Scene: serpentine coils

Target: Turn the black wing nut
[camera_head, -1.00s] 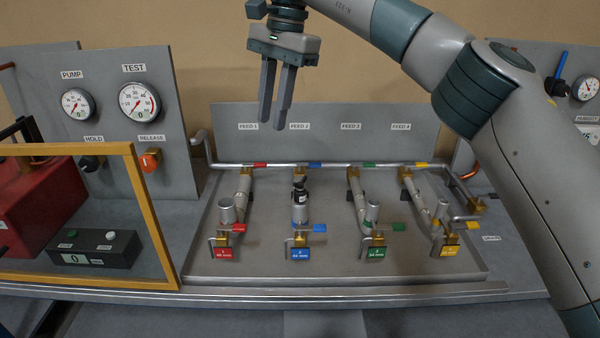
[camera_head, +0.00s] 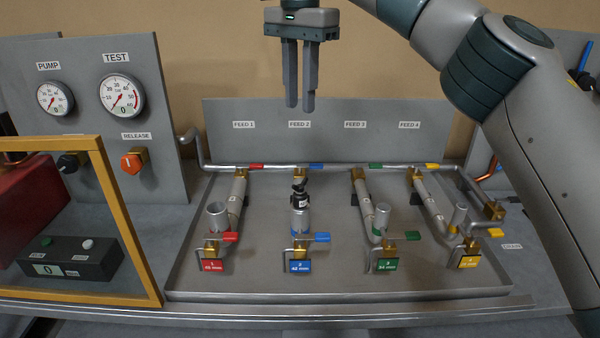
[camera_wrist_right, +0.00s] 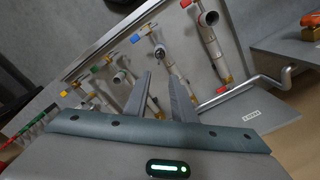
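The black wing nut (camera_head: 299,188) sits on top of the plug standing in the open pipe end (camera_head: 300,218) of feed 2, the one with the blue handle. In the right wrist view the plug's top (camera_wrist_right: 161,53) shows small beyond my fingertips; the wing shape is too small to make out there. My right gripper (camera_head: 299,106) points down, well above and behind the nut in the head view. Its two fingers are apart with nothing between them; they also show in the right wrist view (camera_wrist_right: 160,85). My left gripper is not in view.
Open pipe ends of feed 1 (camera_head: 217,214), feed 3 (camera_head: 382,216) and feed 4 (camera_head: 460,214) stand beside it in the grey tray (camera_head: 340,284). Valve handles stick out near each. A yellow frame (camera_head: 130,228) stands left. An upright panel (camera_head: 330,140) rises behind.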

